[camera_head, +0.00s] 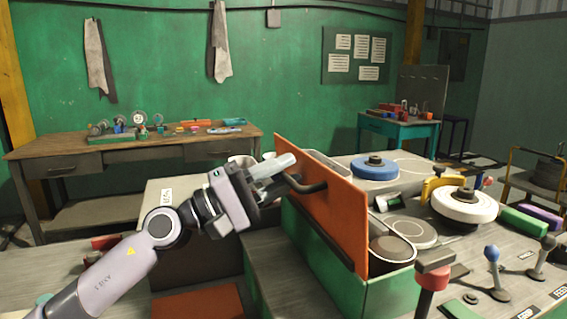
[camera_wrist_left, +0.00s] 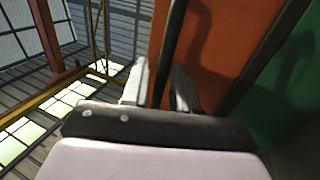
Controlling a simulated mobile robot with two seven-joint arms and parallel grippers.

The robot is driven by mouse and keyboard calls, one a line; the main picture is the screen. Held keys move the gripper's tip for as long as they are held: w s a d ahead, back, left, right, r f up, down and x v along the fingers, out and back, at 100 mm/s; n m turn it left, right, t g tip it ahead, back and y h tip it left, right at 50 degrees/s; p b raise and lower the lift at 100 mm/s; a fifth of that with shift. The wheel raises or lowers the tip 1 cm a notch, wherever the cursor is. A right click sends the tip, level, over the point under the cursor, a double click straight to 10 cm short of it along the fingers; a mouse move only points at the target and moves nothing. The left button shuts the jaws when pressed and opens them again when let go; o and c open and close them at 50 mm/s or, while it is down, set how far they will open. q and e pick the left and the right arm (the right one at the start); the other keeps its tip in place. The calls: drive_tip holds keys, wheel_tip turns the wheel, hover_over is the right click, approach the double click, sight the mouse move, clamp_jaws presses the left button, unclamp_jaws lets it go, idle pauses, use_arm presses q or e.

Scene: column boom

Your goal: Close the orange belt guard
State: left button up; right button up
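The orange belt guard (camera_head: 330,214) is a flat panel standing upright along the left edge of the green machine, open, with a dark bar handle (camera_head: 308,186) on its left face. My left gripper (camera_head: 283,170) reaches the handle from the left. In the left wrist view, the dark handle bar (camera_wrist_left: 170,45) runs between the two close-set fingers of my left gripper (camera_wrist_left: 160,88), which appear shut on it. My right gripper is not in view.
The green machine's top (camera_head: 408,275) carries a blue disc (camera_head: 374,168), a white wheel (camera_head: 464,205) with a yellow bracket, and several levers at the front right. A red-topped post (camera_head: 432,277) stands close to the guard's right. A wooden workbench (camera_head: 60,150) stands behind at left.

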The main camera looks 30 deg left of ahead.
use_arm(q)
drive_tip(key=shift+w+d, duration=0.15)
clamp_jaws()
